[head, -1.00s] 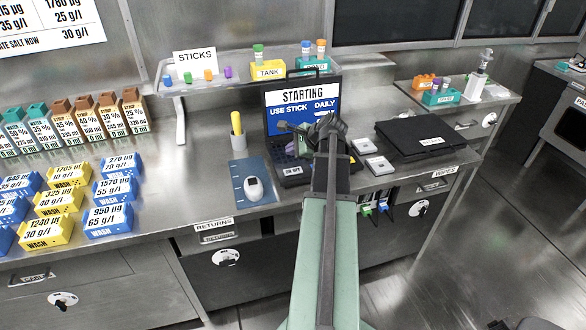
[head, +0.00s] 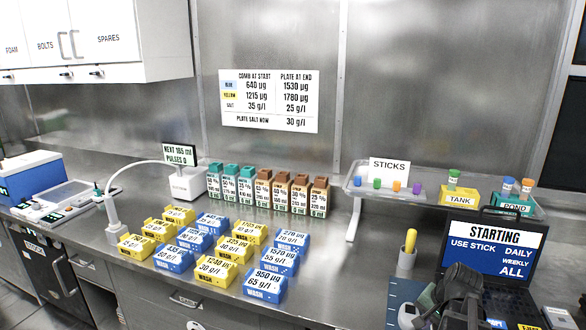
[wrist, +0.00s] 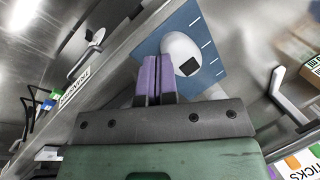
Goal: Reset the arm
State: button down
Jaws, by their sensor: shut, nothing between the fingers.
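My gripper shows in the wrist view as two purple fingers (wrist: 157,64) pressed together, with nothing between them. It is above the bench, near a white handheld device (wrist: 182,50) on a blue mat (wrist: 208,58). In the head view, my dark wrist rises at the lower right, in front of the laptop (head: 489,248), whose screen reads "STARTING, USE STICK" with DAILY, WEEKLY and ALL. The fingertips cannot be made out there.
Blue and yellow labelled WASH blocks (head: 215,268) fill the bench's middle. Teal and brown bottles (head: 262,188) stand behind them. A raised shelf (head: 430,197) holds sticks, a yellow TANK block (head: 457,198) and a teal block. A grey cup (head: 407,262) stands beside the laptop.

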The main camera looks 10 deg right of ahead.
jog(key=a+r+n+g+h+p, duration=0.1)
jog(key=a+n, duration=1)
jog(key=a, duration=1.9)
jog(key=shift+w+a+r+n+g+h+p, duration=0.35)
jog(key=shift+g+p, duration=0.2)
jog(key=shift+g, duration=0.55)
